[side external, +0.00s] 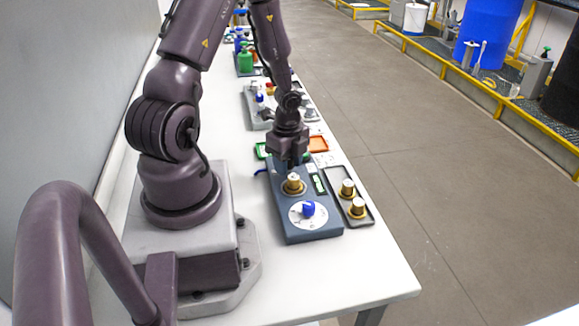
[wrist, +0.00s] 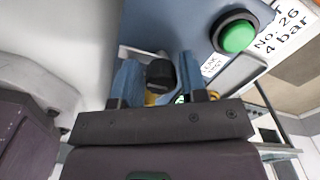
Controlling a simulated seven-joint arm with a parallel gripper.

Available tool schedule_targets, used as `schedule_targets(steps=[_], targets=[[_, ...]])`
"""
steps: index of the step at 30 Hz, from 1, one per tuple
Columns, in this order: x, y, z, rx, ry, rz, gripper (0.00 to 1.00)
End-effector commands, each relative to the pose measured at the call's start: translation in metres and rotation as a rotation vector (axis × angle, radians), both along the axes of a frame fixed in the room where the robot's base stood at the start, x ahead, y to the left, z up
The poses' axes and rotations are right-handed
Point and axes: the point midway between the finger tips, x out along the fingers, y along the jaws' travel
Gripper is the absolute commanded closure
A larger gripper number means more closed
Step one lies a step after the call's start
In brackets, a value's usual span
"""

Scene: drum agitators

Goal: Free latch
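In the wrist view, a black knob (wrist: 160,73) stands between the two blue fingers of my gripper (wrist: 162,84). The fingers are apart, one on each side of it, with narrow gaps seeming to show. The knob may be part of the latch; I cannot tell for certain. A pale metal strip (wrist: 133,50) runs beside it on a blue-grey panel (wrist: 178,25). In the side view my gripper (side external: 290,162) points down over the far end of the blue-grey unit (side external: 318,233), hiding the knob. A brass fitting (side external: 293,184) stands on the unit close to the gripper.
A green button (wrist: 237,36) sits right of the fingers. The unit carries a white dial with a blue knob (side external: 308,209). A dark tray (side external: 341,200) with two brass fittings lies to its right. An orange tray (side external: 318,144) lies behind. The table's near end is clear.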

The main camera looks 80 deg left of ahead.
Motion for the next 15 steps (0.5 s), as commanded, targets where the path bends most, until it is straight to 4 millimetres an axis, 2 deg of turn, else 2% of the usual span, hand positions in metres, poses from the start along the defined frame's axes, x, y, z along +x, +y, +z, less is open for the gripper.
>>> schedule_targets(steps=[1,5,15], targets=[[-0.007,-0.003,-0.003,-0.01,0.021,0.006,0.53],[-0.007,-0.002,0.001,-0.009,0.019,0.007,0.53],[-0.004,-0.001,0.036,-0.004,0.008,0.005,0.53]])
